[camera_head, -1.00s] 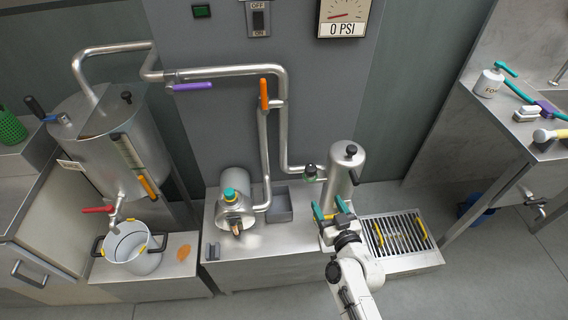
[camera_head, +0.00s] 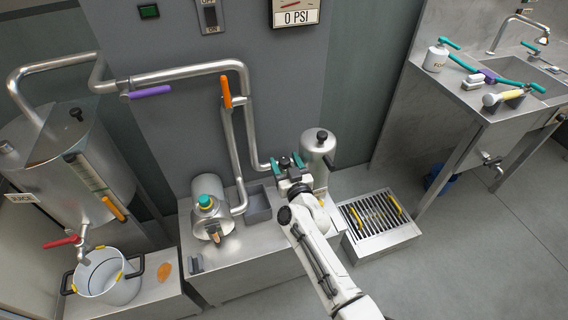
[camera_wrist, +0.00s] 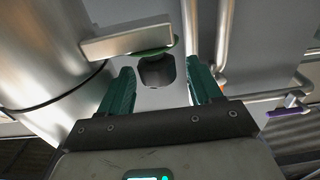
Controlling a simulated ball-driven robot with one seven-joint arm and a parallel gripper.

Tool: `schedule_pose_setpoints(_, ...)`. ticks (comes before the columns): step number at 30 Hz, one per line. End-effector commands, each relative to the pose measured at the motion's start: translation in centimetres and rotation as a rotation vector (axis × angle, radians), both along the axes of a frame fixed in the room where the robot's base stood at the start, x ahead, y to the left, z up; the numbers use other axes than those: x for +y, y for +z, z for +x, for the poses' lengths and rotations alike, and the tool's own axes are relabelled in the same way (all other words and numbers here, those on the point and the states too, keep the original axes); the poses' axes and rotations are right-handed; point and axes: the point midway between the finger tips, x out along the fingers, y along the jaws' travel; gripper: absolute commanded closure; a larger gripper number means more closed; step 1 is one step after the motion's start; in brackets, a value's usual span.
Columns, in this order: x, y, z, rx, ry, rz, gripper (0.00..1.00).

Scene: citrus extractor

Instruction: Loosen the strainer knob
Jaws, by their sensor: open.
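The strainer seems to be the upright steel cylinder (camera_head: 318,148) at the right end of the pipe, with a black knob (camera_head: 322,135) on its top. In the wrist view its steel side (camera_wrist: 45,45) fills the left, and a bracket juts from it. A dark knob (camera_wrist: 157,73) with a green collar sits at the bracket. My gripper (camera_head: 290,163) is at the cylinder's left side, with teal fingers open. In the wrist view the dark knob lies between and slightly beyond the fingers, apart from both. My gripper hides this side knob in the head view.
Steel pipes (camera_head: 185,75) with purple (camera_head: 147,91) and orange (camera_head: 226,92) handles run behind and left of my gripper. A pump (camera_head: 209,218) and a grey tray (camera_head: 259,206) stand left on the bench. A slatted drain grate (camera_head: 379,216) is at the right.

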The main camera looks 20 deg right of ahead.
Motion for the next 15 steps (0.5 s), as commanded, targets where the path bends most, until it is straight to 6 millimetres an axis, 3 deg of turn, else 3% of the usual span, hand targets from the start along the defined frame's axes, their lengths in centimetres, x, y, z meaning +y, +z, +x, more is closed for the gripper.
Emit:
schedule_pose_setpoints(5, -0.04, 0.00, 1.08, 0.000, 0.000, 0.000, 0.36)
schedule_pose_setpoints(14, -0.03, 0.04, 1.18, 0.000, 0.000, -0.001, 0.36)
schedule_pose_setpoints(15, -0.03, 0.03, 1.18, 0.000, 0.000, -0.001, 0.40)
